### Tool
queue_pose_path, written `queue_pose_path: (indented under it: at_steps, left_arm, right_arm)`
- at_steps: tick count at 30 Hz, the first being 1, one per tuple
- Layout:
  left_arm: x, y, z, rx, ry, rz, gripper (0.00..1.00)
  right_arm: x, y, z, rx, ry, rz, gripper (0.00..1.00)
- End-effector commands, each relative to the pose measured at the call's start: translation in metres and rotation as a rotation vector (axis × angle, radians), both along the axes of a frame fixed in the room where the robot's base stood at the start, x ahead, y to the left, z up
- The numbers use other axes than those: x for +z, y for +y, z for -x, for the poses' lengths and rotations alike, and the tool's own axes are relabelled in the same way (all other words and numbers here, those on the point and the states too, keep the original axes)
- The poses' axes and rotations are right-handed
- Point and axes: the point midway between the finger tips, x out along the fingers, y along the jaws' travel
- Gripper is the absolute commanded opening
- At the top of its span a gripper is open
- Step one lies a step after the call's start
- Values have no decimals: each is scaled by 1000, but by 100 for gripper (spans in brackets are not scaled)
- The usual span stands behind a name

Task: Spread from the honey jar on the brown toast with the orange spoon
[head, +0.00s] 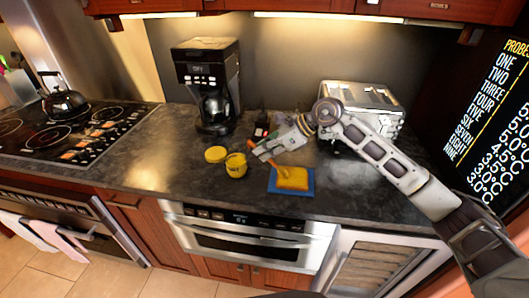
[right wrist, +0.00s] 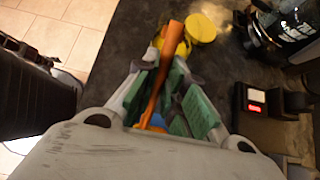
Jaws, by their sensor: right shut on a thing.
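My right gripper (head: 264,153) is shut on the orange spoon (head: 251,146), held slanting, with its handle sticking out to the left. The spoon (right wrist: 167,60) also runs between the green finger pads of the right gripper (right wrist: 168,88) in the right wrist view. Its lower end is over the toast (head: 293,179); whether it touches cannot be told. The toast looks golden yellow on top and lies on a blue board (head: 275,187). The open yellow honey jar (head: 236,167) stands upright left of the board. My left gripper is not in view.
A yellow lid (head: 215,154) lies on the counter beside the jar. A coffee maker (head: 207,85) and a small dark bottle (head: 261,128) stand behind. A silver toaster (head: 365,96) is behind my right arm. The counter left of the lid is clear.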

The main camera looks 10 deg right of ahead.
Motion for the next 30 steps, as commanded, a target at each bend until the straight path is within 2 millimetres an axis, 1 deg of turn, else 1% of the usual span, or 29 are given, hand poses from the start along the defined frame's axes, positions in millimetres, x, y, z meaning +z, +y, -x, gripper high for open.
queue_pose_path:
  at_steps: [7, 20, 30]
  left_arm:
    - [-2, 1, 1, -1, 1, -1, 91]
    - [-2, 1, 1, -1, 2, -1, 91]
    - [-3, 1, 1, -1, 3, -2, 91]
  right_arm:
    - [-1, -2, -6, -1, 1, 1, 0]
    - [-1, -3, -7, -1, 1, 1, 0]
    - [0, -5, -16, -1, 1, 1, 0]
